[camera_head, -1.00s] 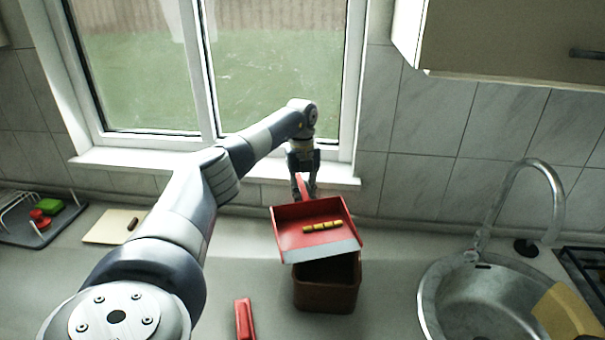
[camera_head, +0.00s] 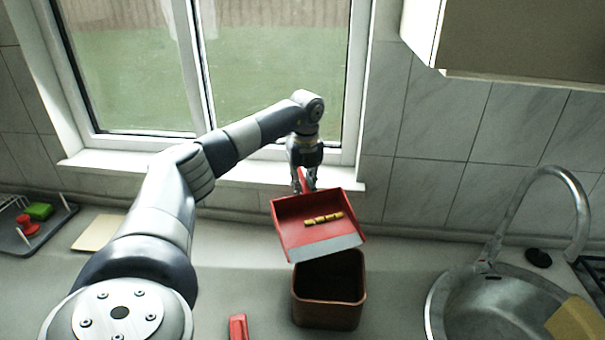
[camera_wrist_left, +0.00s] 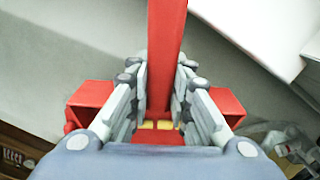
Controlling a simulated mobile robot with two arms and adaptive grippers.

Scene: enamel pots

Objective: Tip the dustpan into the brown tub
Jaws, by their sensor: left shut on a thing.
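My left gripper (camera_head: 305,182) is shut on the handle of the red dustpan (camera_head: 290,238). In the left wrist view the handle (camera_wrist_left: 165,45) runs between the two fingers (camera_wrist_left: 160,85). The pan is held above the back of the brown tub (camera_head: 328,313), its pale front lip towards me and over the tub's opening. A short row of yellow-brown pieces (camera_head: 323,219) lies in the pan. The tub stands upright on the counter, its dark inside partly showing; its back rim is hidden by the pan. My right gripper is not in view.
A red long object (camera_head: 238,328) lies left of the tub. The sink (camera_head: 480,310) with its tap (camera_head: 540,172) is at the right, a yellow cloth (camera_head: 575,322) at its edge. A pale board (camera_head: 97,232) and a drying rack (camera_head: 40,236) are at the left. The window (camera_head: 280,80) is behind.

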